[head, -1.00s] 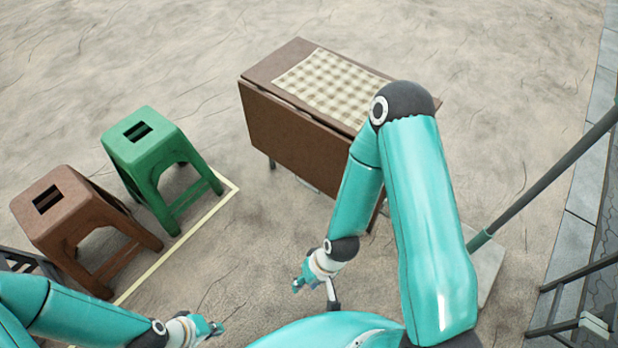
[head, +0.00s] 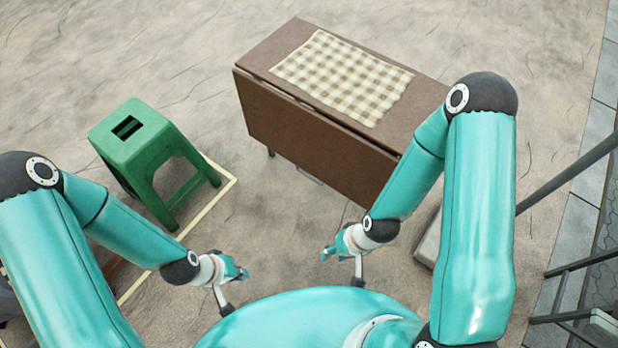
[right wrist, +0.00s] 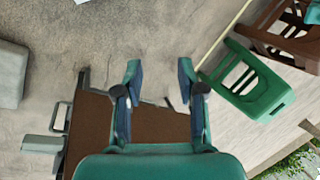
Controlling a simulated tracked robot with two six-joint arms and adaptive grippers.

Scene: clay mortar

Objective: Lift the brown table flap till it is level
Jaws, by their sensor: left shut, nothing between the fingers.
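The brown table (head: 275,48) stands at the upper middle of the head view. Its brown flap (head: 300,142) hangs down along the side facing me. Brown panelling of the table also shows behind my fingers in the right wrist view (right wrist: 160,125). My right gripper (head: 327,252) is in front of the table, apart from the flap; in the right wrist view (right wrist: 158,78) its two fingers are spread with nothing between them. My left gripper (head: 242,273) is shut and empty, low over the ground, left of my right gripper and apart from the flap.
A checked cloth (head: 342,75) lies on the tabletop. A green stool (head: 140,150) stands left of the table beside a pale ground line (head: 215,202). A brown stool (right wrist: 290,40) shows in the right wrist view. Ground before the flap is clear.

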